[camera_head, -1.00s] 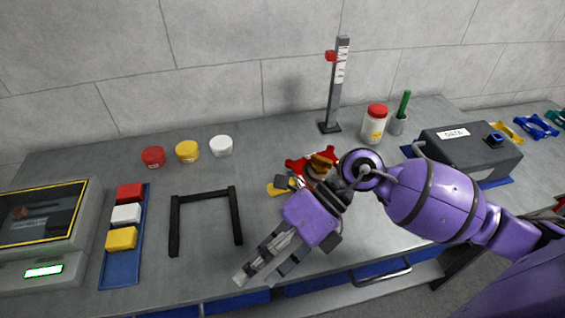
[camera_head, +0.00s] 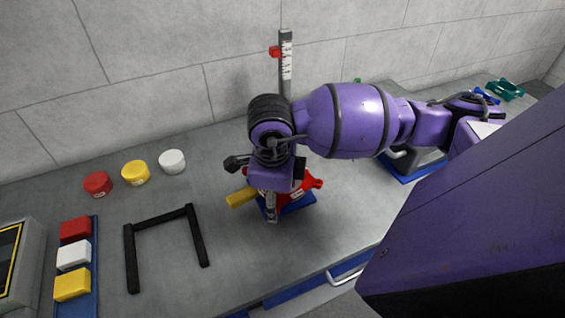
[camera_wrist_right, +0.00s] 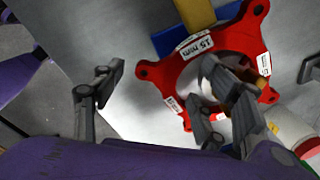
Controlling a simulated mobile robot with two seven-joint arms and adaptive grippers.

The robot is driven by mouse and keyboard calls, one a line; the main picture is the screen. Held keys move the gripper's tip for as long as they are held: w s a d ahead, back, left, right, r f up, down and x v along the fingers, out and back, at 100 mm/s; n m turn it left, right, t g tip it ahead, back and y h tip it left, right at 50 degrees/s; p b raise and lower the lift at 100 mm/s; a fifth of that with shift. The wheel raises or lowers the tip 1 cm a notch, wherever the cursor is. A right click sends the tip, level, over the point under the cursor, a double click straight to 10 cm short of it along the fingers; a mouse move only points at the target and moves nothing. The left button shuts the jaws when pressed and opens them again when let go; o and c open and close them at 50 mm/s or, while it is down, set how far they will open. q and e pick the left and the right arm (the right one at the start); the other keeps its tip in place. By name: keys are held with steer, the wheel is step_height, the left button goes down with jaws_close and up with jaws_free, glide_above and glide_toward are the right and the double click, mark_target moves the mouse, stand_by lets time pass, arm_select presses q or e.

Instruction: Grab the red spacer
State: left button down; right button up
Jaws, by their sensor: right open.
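The red spacer (camera_head: 311,184) is a flat ring with lobed ears and white labels, one reading "15 mm". In the head view it is partly hidden behind my right gripper (camera_head: 271,212), which points down at its near left side. In the right wrist view the spacer (camera_wrist_right: 230,34) fills the upper right. There my right gripper (camera_wrist_right: 166,72) is open and empty. My left gripper is not in view.
A height gauge (camera_head: 285,65) stands behind. A black frame (camera_head: 163,219), several round pots and a blue tray (camera_head: 96,240) of blocks are on the left. The bench front is clear.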

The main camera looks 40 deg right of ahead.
steer(key=shift+f, duration=0.45)
steer(key=shift+c, duration=0.4)
steer(key=c, duration=1.2)
steer(key=shift+o, duration=0.2)
